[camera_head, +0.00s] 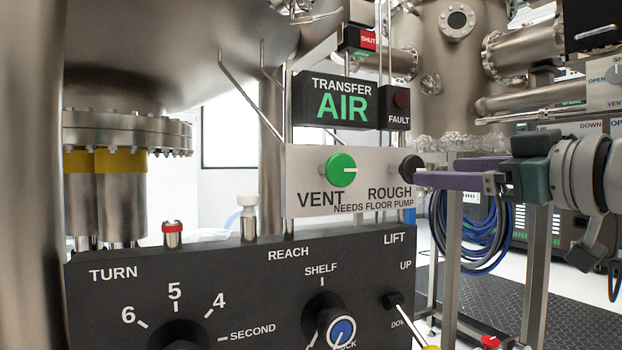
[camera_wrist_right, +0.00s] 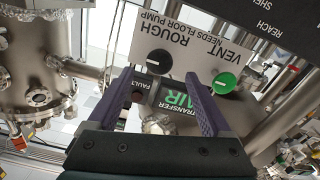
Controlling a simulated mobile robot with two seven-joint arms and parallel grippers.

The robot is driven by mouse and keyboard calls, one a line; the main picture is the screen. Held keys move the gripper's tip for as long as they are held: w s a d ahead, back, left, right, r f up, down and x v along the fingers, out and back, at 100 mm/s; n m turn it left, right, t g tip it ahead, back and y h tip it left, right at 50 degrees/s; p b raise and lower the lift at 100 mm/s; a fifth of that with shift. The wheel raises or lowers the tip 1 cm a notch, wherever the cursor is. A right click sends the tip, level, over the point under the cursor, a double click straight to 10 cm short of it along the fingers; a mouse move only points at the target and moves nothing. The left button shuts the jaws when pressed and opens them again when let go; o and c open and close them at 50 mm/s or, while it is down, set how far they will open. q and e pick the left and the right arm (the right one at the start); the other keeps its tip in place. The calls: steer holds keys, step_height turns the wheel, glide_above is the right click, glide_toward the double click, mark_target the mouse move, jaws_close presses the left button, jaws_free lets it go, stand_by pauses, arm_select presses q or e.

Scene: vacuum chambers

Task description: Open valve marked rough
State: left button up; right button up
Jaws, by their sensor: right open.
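The ROUGH valve is a round black knob (camera_head: 411,168) at the right end of a white panel (camera_head: 300,185), above the word ROUGH. In the right wrist view, upside down, the black knob (camera_wrist_right: 158,60) shows a pale line on its face and lies between the two fingers. My right gripper (camera_head: 425,178) has purple fingers and is open, coming from the right with its tips close to the knob. I cannot tell whether they touch it. The green VENT knob (camera_head: 341,170) is left of it; it also shows in the wrist view (camera_wrist_right: 224,83). My left gripper is out of view.
A TRANSFER AIR display (camera_head: 336,101) and a FAULT lamp box (camera_head: 397,106) sit just above the white panel. Below is a black panel (camera_head: 250,272) with TURN, REACH and LIFT controls. Metal posts and blue hoses (camera_head: 468,230) stand below my right arm.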

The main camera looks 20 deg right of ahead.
mark_target(414, 171)
steer(key=shift+w+a, duration=0.15)
steer(key=shift+w, duration=1.65)
steer(key=shift+w+a, duration=0.1)
steer(key=shift+w, duration=1.7)
jaws_close()
